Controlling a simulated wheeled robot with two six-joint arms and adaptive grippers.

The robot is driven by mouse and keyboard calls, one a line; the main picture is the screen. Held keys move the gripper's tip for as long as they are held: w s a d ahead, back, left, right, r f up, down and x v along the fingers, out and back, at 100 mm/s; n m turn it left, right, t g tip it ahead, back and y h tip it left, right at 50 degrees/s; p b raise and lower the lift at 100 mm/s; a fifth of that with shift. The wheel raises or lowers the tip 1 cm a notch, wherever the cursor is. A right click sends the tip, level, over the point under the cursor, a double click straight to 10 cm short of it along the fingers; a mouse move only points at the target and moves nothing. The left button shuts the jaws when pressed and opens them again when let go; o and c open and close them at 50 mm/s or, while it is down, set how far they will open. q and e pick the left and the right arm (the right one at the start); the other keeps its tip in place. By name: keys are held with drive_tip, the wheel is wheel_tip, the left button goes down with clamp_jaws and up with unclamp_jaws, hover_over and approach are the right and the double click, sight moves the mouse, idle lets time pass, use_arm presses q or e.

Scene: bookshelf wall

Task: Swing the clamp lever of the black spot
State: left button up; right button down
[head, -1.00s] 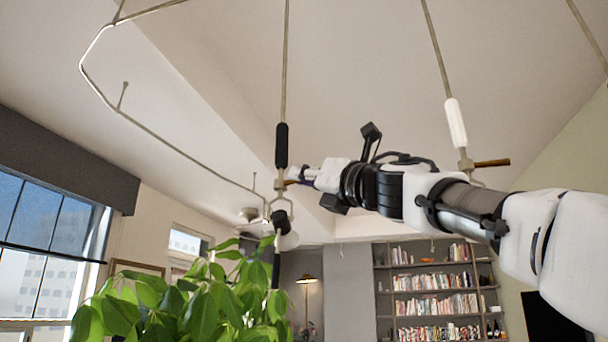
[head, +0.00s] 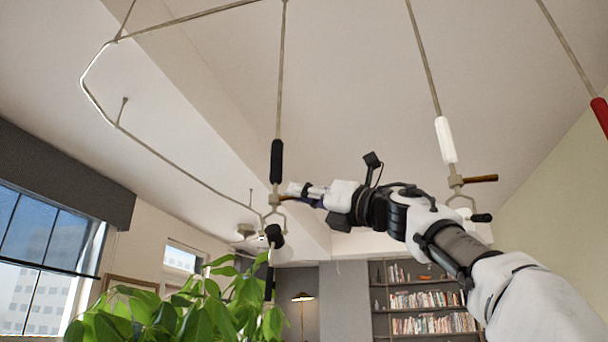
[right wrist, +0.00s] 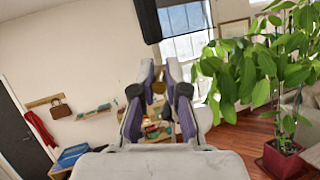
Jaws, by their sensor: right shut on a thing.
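The black spot hangs from a thin rod at the middle left of the head view, with a black sleeve (head: 276,161), a metal clamp (head: 274,201) and a dark lamp head (head: 274,237) below. My right gripper (head: 293,191) is just right of the clamp, shut on its lever (head: 286,198), which is mostly hidden by the fingers. In the right wrist view, a small brownish piece (right wrist: 158,88) shows between the fingertips (right wrist: 159,93). My left gripper is not in view.
A white-sleeved spot (head: 446,140) with a brown lever (head: 480,178) hangs to the right, above my right arm. A red sleeve (head: 600,116) hangs at the right edge. A bent rail (head: 180,155) runs at left. A leafy plant (head: 190,310) stands below.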

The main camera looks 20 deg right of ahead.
drive_tip(key=shift+d+r+n+g+y+p, duration=0.15)
drive_tip(key=shift+r+n+g+y+p, duration=0.2)
drive_tip(key=shift+n+g+y, duration=0.35)
drive_tip(key=shift+w+d+f+g+y, duration=0.15)
drive_tip(key=shift+w+f+g+y, duration=0.2)
drive_tip(key=shift+y, duration=0.35)
drive_tip(key=c, duration=1.2)
unclamp_jaws()
drive_tip(key=shift+w+d+f, duration=0.1)
drive_tip(key=shift+d, duration=0.05)
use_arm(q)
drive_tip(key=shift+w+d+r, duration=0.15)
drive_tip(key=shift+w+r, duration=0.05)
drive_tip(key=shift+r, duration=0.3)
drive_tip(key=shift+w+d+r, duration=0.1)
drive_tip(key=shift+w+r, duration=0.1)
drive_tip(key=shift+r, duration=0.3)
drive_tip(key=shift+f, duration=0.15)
